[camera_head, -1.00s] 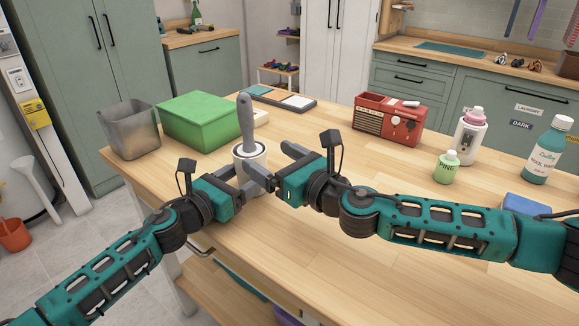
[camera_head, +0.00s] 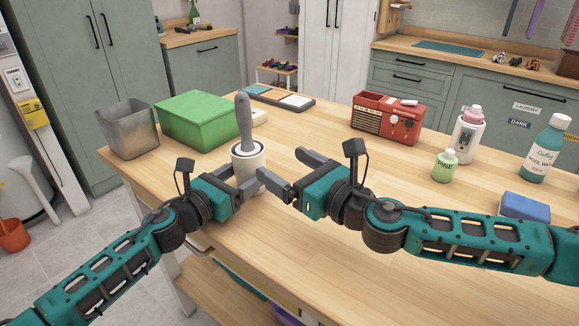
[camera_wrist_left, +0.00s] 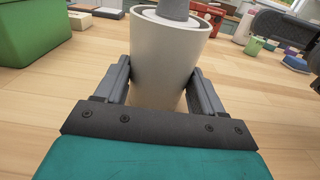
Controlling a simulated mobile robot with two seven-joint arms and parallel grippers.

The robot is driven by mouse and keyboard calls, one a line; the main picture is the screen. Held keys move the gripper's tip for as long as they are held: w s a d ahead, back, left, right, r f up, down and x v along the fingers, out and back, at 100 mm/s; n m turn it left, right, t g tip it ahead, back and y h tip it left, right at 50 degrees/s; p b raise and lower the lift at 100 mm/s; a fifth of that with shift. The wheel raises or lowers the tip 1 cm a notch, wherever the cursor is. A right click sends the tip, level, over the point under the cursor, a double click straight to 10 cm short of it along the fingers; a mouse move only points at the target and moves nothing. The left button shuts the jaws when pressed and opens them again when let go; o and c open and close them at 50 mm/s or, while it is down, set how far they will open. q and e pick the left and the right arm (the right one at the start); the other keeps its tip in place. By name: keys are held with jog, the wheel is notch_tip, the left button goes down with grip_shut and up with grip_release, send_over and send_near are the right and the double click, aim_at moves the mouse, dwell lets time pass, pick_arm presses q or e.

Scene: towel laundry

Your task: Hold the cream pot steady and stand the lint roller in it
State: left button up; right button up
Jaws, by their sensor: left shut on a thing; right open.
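The cream pot (camera_head: 250,177) stands upright on the wooden table. It also shows in the left wrist view (camera_wrist_left: 165,62). My left gripper (camera_head: 243,176) is shut on the pot, one finger on each side. The lint roller (camera_head: 244,122) stands in the pot, grey handle up and leaning slightly. Its white roll is mostly hidden inside, with its top and the handle's base (camera_wrist_left: 174,9) visible in the left wrist view. My right gripper (camera_head: 281,169) is open and empty, just right of the pot, its fingers pointing at the pot and clear of the handle.
A green box (camera_head: 200,120) and a grey bin (camera_head: 128,130) stand left of the pot. A red radio-like caddy (camera_head: 387,118), a green bottle (camera_head: 446,165), a white-and-pink bottle (camera_head: 467,137), a teal bottle (camera_head: 547,150) and a blue block (camera_head: 525,207) are right. The table's middle is clear.

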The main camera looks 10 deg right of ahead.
pick_arm(q)
jog(key=shift+f, duration=0.1)
jog(key=o, duration=1.2)
